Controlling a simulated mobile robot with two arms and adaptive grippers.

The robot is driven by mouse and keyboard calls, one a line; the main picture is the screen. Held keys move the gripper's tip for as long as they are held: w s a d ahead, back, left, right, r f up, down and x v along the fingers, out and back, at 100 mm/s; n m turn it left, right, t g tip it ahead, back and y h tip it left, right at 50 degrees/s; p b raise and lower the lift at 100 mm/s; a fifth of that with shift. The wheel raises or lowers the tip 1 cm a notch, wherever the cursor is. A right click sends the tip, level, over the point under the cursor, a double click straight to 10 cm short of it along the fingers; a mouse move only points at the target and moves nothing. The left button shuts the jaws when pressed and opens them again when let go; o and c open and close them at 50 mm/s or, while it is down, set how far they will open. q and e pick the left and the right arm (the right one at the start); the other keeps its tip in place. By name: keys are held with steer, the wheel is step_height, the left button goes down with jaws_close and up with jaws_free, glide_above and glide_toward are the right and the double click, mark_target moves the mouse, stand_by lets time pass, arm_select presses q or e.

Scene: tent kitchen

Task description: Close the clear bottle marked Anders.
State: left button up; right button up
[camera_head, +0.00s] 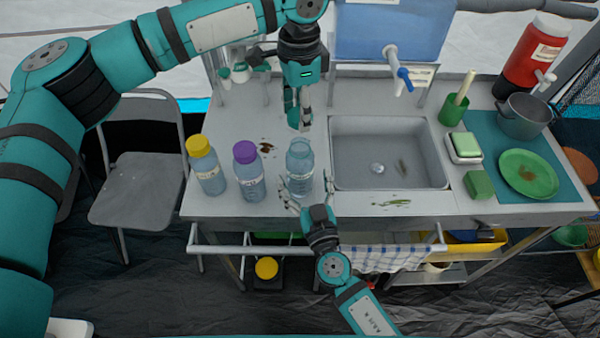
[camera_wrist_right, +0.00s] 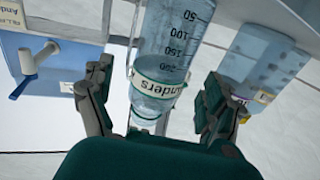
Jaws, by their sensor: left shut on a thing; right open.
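The clear bottle marked Anders (camera_head: 300,172) stands upright near the counter's front edge, left of the sink, with no coloured cap on it. In the right wrist view the bottle (camera_wrist_right: 170,50) appears upside down, with the name on a band round its upper part. My right gripper (camera_head: 306,200) is open at the bottle's front, and in the wrist view its fingers (camera_wrist_right: 155,105) are on either side of it, apart from it. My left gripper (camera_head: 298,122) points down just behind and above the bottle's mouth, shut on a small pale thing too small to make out.
A purple-capped bottle (camera_head: 249,178) stands close to the left, with a yellow-capped bottle (camera_head: 207,172) beyond it. The sink (camera_head: 388,150) is to the right. A blue water tank (camera_head: 390,30) with a tap is behind. Brown and green smears lie on the counter.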

steer(key=shift+x, duration=1.85)
steer(key=shift+c, duration=0.4)
steer(key=c, duration=1.7)
arm_select(q)
glide_above(299, 139)
steer(key=s, duration=0.2)
steer(key=shift+f, duration=2.55)
arm_select(e)
steer(key=shift+c, duration=0.2)
arm_select(q)
steer(key=shift+f, duration=0.9)
steer(key=shift+f, duration=0.55)
arm_select(e)
jaws_close()
